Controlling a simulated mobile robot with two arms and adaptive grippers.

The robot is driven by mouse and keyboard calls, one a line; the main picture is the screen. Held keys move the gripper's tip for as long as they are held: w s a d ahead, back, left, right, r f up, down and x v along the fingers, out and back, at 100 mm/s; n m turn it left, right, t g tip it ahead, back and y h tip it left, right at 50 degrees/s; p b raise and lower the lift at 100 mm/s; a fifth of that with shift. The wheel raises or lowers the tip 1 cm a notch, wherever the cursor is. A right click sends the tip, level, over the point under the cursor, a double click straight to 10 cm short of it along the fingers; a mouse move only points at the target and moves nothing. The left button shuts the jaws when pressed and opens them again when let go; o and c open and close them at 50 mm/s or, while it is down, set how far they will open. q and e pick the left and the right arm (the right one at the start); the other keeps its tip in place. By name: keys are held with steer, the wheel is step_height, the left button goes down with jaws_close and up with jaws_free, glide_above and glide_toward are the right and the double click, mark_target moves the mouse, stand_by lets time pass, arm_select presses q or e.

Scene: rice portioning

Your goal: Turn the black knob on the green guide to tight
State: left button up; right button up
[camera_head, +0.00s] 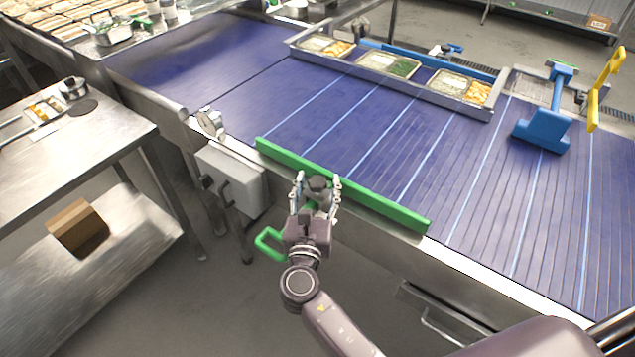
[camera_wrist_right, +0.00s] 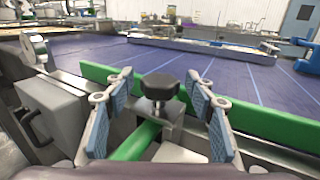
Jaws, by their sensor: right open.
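The green guide (camera_head: 375,200) is a long bar along the near edge of the blue conveyor; it also shows in the right wrist view (camera_wrist_right: 262,121). The black knob (camera_head: 318,183) sits on a metal clamp beside the guide's near side; it stands upright in the right wrist view (camera_wrist_right: 160,86). My right gripper (camera_head: 317,187) is open, with one finger on each side of the knob. In the right wrist view the fingers (camera_wrist_right: 160,103) show gaps to the knob on both sides. A green handle (camera_head: 268,243) lies below the clamp. My left gripper is not in view.
The conveyor (camera_head: 300,90) is mostly clear. A metal rail with food trays (camera_head: 390,64) runs along its far side. A grey box (camera_head: 232,178) stands left of the clamp.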

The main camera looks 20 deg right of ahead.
steer(key=v, duration=1.1)
steer(key=shift+s+a, duration=0.2)
steer(key=shift+s, duration=0.15)
